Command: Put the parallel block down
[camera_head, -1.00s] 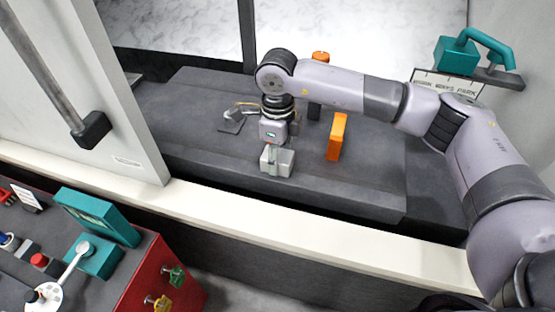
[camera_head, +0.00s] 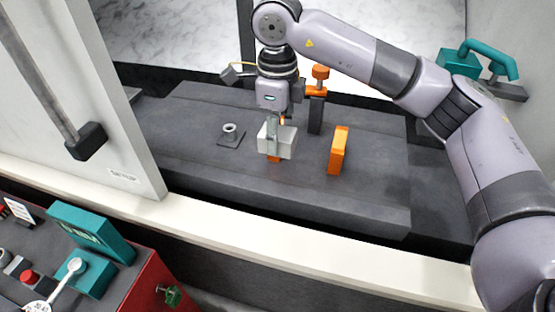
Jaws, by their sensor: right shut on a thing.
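A pale grey block (camera_head: 283,144), which I take to be the parallel block, is in my right gripper (camera_head: 272,138) above the dark grey table (camera_head: 230,175). The gripper is pointing down and is shut on it. A small orange piece (camera_head: 273,159) shows just under the block; I cannot tell whether they touch. An upright orange block (camera_head: 338,150) stands to the right of the held block, apart from it. My left gripper is not in view.
A dark post with an orange clamp (camera_head: 317,95) stands behind the gripper. A small plate with a ring (camera_head: 231,134) lies to the left. A pale ledge (camera_head: 250,230) runs along the front, and a grey door (camera_head: 120,120) is at the left. The table's front right is clear.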

